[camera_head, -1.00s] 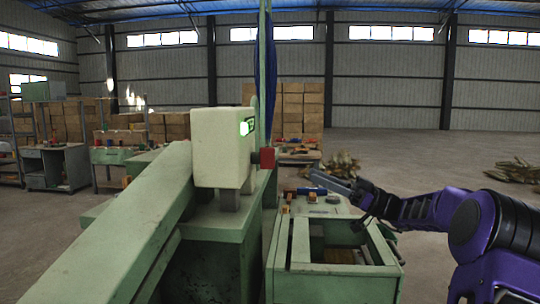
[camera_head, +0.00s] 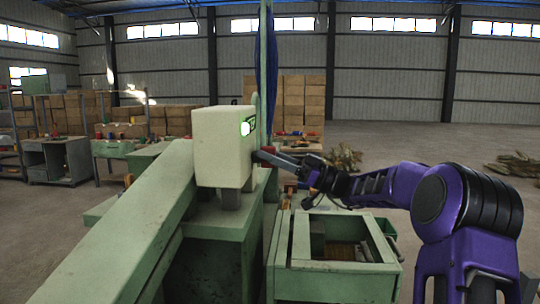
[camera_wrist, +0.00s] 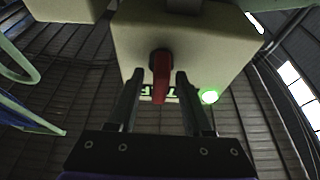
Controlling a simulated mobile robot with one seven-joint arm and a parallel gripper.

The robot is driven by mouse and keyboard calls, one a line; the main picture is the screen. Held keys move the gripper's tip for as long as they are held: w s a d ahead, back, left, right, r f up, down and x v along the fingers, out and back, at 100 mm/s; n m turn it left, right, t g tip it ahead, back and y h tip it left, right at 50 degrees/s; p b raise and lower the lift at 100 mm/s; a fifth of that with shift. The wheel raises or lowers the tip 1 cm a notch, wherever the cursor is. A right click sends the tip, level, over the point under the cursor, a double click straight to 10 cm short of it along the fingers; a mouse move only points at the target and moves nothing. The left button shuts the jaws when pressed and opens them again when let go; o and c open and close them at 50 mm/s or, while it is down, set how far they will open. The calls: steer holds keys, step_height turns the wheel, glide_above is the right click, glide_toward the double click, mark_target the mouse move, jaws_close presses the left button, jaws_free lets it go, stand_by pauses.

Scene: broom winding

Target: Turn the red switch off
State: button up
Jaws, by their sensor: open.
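The red switch (camera_wrist: 161,82) is a red lever on a dark knob, on the face of a cream box (camera_wrist: 190,38). In the wrist view it shows between the two fingertips of my gripper (camera_wrist: 159,73), with a gap on each side. My gripper is open and holds nothing. In the head view my gripper (camera_head: 264,158) reaches in from the right, close against the right side of the cream box (camera_head: 220,145). There the switch is largely hidden behind the fingers. A green light (camera_wrist: 209,96) glows on the box and also shows in the head view (camera_head: 245,128).
The box stands on a green machine (camera_head: 220,230) with a long sloping beam (camera_head: 130,235). A green open-topped bin (camera_head: 330,268) stands below my arm. A tall green post (camera_head: 262,70) rises behind the box. Open floor (camera_head: 450,155) lies to the right.

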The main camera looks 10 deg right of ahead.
steer(key=shift+c, duration=0.3)
jaws_close()
